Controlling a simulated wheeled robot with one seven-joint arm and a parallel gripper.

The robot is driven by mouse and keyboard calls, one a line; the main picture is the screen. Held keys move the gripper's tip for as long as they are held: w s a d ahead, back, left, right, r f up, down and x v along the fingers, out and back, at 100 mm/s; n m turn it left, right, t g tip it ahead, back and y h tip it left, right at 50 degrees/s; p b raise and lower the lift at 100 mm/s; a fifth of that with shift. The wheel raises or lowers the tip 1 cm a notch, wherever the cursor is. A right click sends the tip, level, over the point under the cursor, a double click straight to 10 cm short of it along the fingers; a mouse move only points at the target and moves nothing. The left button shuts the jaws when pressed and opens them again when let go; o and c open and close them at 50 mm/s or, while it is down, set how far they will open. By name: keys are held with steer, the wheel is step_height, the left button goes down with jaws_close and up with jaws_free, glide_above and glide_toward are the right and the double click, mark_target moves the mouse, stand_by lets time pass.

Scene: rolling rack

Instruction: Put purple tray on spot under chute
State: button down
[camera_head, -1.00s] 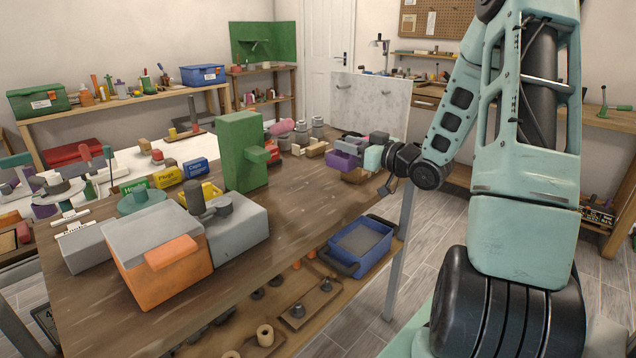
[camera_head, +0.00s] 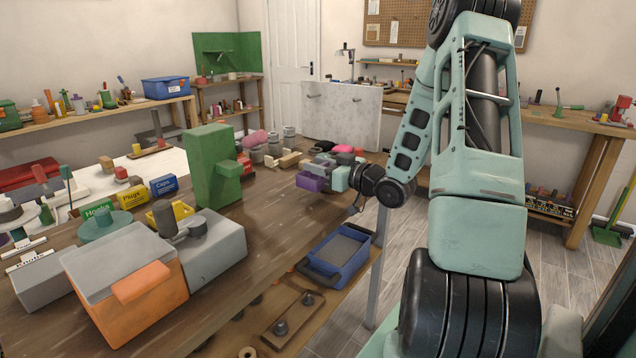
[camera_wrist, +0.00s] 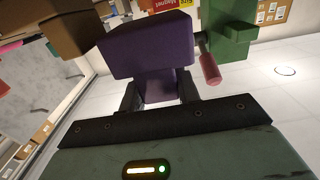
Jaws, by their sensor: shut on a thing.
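The purple tray (camera_head: 312,182) is in my gripper (camera_head: 340,178), over the far right part of the wooden workbench. In the wrist view the purple tray (camera_wrist: 148,47) fills the space in front of my gripper (camera_wrist: 158,92), whose two dark fingers are closed on its narrower near part. A green upright block with a short jutting arm (camera_head: 212,165) stands at the middle of the bench, left of my gripper. It may be the chute; I cannot tell for sure. No marked spot beneath it is distinguishable.
A grey and orange box (camera_head: 135,285) stands at the bench's front. A blue bin (camera_head: 338,255) sits on the lower shelf. Several small parts crowd the bench behind my gripper. Bare wood (camera_head: 262,205) lies between the green block and the right edge.

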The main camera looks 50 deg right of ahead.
mark_target(319, 180)
steer(key=shift+f, duration=1.9)
steer(key=shift+f, duration=0.1)
steer(key=shift+f, duration=0.15)
steer(key=c, duration=1)
jaws_free()
